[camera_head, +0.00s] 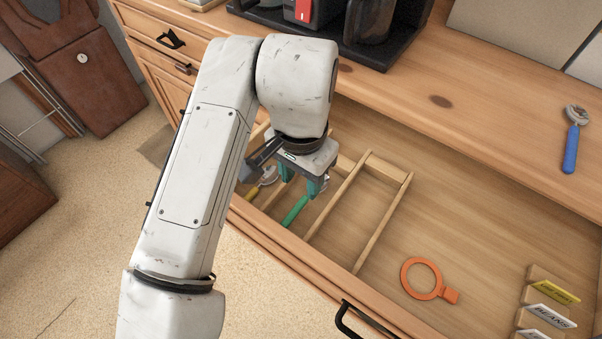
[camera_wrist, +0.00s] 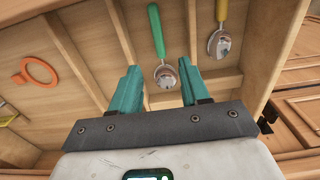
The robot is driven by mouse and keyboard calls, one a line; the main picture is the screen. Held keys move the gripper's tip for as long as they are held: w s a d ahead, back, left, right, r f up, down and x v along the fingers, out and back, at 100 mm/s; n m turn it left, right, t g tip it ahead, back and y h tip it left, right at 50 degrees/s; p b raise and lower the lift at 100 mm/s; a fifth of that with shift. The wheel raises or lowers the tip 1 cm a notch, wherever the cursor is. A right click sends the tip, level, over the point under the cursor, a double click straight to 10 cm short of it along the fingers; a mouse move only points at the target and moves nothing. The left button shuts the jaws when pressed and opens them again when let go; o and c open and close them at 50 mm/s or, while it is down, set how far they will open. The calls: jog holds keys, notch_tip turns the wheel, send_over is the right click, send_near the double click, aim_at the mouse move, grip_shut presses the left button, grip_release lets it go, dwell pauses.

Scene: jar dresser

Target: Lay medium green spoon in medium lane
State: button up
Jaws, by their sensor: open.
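The green spoon lies in a drawer lane between two wooden dividers. Its green handle (camera_head: 295,211) shows in the head view, with the bowl end hidden by my gripper. In the wrist view the whole green spoon (camera_wrist: 157,32) shows, its metal bowl toward my gripper. My gripper (camera_head: 318,190) is open above the drawer. In the wrist view the bowl appears between the teal fingertips of my gripper (camera_wrist: 159,80), with a gap on each side. The lane divider (camera_head: 334,207) stands right of the spoon in the head view.
A yellow-handled spoon (camera_head: 262,183) lies in the neighbouring lane; it also shows in the wrist view (camera_wrist: 219,42). An orange ring (camera_head: 425,279) and several label blocks (camera_head: 550,287) lie farther right in the drawer. A blue-handled scoop (camera_head: 571,148) lies on the countertop.

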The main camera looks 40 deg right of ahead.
notch_tip(320, 180, up, 11)
dwell(0.7)
jog(key=shift+f, duration=0.1)
dwell(0.5)
